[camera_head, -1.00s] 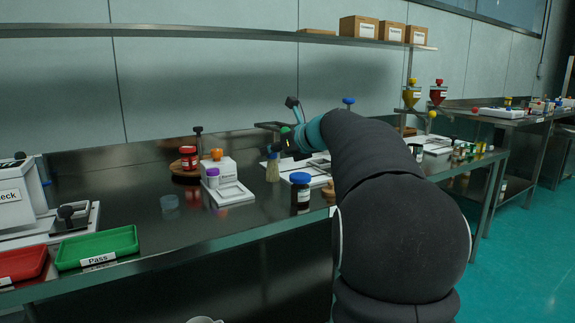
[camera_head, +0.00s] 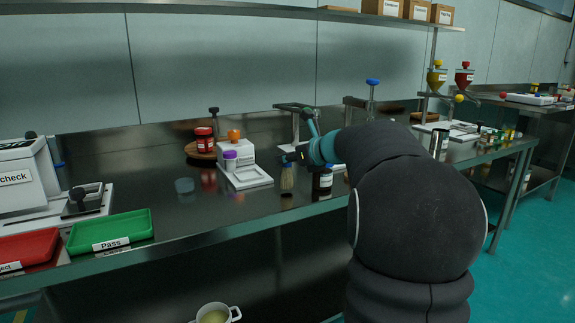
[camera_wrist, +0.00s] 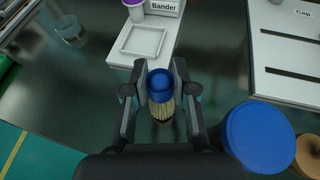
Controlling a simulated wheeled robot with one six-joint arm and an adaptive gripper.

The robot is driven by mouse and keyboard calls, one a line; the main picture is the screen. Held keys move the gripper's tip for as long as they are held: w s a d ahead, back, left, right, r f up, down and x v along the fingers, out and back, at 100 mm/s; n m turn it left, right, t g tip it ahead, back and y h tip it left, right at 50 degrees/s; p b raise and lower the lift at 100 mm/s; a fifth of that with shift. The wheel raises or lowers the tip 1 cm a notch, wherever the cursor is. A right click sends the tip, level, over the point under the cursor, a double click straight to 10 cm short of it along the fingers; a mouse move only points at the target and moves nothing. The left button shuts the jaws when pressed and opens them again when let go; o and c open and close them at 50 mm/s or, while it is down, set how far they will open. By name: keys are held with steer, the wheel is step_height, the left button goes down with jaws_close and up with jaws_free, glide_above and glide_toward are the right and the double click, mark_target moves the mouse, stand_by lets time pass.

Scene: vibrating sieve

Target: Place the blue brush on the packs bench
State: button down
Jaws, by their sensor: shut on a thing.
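The blue brush (camera_head: 287,180) is in my gripper (camera_head: 289,158), upright with its pale bristles pointing down over the dark metal bench (camera_head: 215,212). In the wrist view, the round blue handle top of the brush (camera_wrist: 160,84) sits between the two fingers of my gripper (camera_wrist: 160,80), which are shut on it. The bristles show below the handle. I cannot tell whether the bristle tips touch the bench. No label tells me which bench is the packs bench.
A white bander (camera_head: 247,178) with a purple-capped jar stands left of the brush. A blue-lidded jar (camera_wrist: 262,135) stands close on the right, partly behind my gripper in the head view. Green Pass tray (camera_head: 112,230) lies left.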

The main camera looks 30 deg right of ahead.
steer(key=shift+f, duration=0.6)
steer(key=c, duration=0.9)
jaws_free()
steer(key=shift+c, duration=0.2)
steer(key=v, duration=1.2)
